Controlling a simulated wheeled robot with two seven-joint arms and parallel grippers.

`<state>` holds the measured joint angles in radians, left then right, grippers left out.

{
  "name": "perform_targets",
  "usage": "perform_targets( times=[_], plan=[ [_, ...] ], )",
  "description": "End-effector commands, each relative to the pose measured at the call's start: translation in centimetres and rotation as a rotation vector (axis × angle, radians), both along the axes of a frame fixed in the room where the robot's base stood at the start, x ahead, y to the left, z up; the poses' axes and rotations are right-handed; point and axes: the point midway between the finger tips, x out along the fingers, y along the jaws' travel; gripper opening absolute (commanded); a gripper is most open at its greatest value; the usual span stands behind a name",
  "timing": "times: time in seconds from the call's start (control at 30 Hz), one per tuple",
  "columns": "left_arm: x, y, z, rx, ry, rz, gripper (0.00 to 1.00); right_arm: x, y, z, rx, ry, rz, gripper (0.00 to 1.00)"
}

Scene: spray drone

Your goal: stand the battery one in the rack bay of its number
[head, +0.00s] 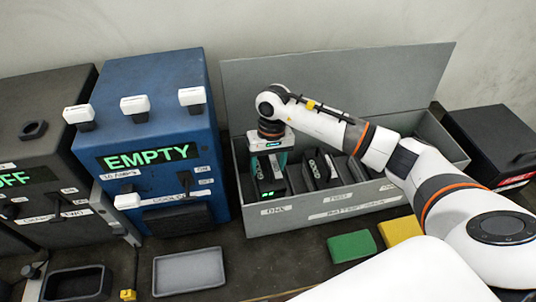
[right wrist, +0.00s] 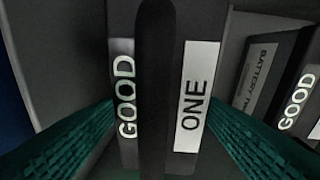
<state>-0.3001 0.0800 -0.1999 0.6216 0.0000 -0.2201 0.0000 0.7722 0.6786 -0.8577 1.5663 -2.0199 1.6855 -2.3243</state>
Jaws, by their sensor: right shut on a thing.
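The grey battery rack (head: 322,215) stands at the back, its leftmost bay labelled ONE. My right gripper (head: 268,163) points down over that bay, shut on battery one (head: 269,186). The battery is upright, its lower end hidden in or behind the rack front, so I cannot tell whether it rests on the bottom. In the right wrist view, my teal fingers are on both sides of the battery (right wrist: 125,95), which shows GOOD; a white label (right wrist: 195,95) reads ONE. My left gripper is not in view.
Other dark batteries (head: 318,168) stand in the rack to the right. A blue box (head: 150,160) reading EMPTY is left of the rack. A grey tray (head: 188,271), green block (head: 351,246) and yellow block (head: 400,229) lie in front. A black box (head: 495,140) is at right.

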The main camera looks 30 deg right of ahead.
Motion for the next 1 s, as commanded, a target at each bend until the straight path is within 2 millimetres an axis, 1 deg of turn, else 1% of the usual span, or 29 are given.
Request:
perform_targets(
  times=[0.03,0.17,0.4,0.47,0.67,0.7,0.77,0.8,0.83,1.0],
  plan=[
    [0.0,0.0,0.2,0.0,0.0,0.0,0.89,0.2,0.1,0.2,0.005,-0.007,0.001,0.0],
    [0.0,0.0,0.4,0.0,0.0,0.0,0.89,0.2,0.1,-0.3,0.004,-0.007,0.001,0.0],
    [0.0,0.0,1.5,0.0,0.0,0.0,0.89,0.1,0.1,-2.9,0.005,-0.004,-0.001,0.0],
    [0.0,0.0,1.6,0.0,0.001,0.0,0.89,0.2,0.1,-3.4,0.004,-0.007,0.0,0.0],
    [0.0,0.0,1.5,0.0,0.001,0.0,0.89,0.2,0.1,-3.7,0.004,-0.008,0.002,0.0],
    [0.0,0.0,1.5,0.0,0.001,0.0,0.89,0.0,0.0,-4.1,0.0,0.0,0.002,0.67],
    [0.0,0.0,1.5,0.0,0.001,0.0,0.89,0.0,0.0,-4.1,0.0,0.0,0.001,0.77],
    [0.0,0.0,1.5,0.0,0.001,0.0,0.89,0.0,0.0,-4.1,0.0,0.0,0.001,0.84],
    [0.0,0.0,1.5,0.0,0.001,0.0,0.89,0.0,0.0,-4.1,0.0,0.0,0.001,0.87],
    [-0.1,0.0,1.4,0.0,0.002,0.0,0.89,0.0,0.0,-4.1,0.0,0.0,0.001,0.87]
  ],
)
